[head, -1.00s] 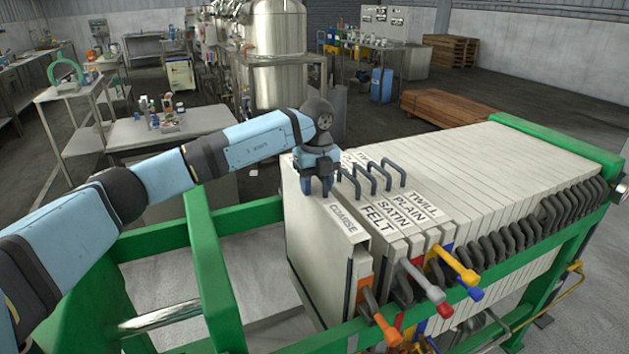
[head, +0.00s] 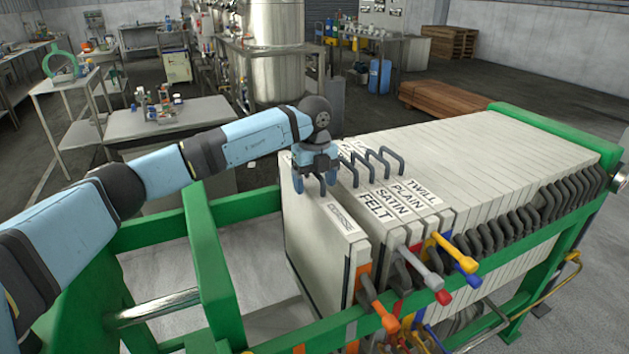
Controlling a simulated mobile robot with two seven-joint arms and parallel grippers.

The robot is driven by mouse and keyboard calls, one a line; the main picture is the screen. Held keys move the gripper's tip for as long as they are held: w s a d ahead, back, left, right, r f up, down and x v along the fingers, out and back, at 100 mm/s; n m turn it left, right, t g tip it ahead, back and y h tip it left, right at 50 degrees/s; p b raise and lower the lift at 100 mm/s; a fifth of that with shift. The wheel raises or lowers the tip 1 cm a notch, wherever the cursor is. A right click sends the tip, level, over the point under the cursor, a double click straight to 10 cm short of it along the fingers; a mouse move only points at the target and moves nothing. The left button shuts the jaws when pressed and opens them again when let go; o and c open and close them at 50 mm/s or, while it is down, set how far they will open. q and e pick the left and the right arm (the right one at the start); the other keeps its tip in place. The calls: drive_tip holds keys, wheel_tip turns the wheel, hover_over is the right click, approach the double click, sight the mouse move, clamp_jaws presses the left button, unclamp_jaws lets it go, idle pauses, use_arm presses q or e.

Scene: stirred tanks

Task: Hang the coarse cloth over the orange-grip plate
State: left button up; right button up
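A white cloth labelled COARSE (head: 318,240) covers the front and top of the nearest plate in the stack. An orange grip (head: 368,288) sticks out at that plate's right side. Most of the plate itself is hidden under the white covering. My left gripper (head: 314,184) points down at the far top edge of this cloth and plate. Its fingers look spread apart, and whether they touch the cloth is unclear. My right gripper is out of view.
Close behind stand plates labelled FELT (head: 376,207), SATIN, PLAIN and TWILL (head: 421,192), with dark loop handles and grey, red, blue and yellow grips. A green frame (head: 208,255) surrounds the stack. Free room lies left of the front plate.

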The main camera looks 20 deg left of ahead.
use_arm(q)
wheel_tip(320, 180, up, 14)
idle(0.6)
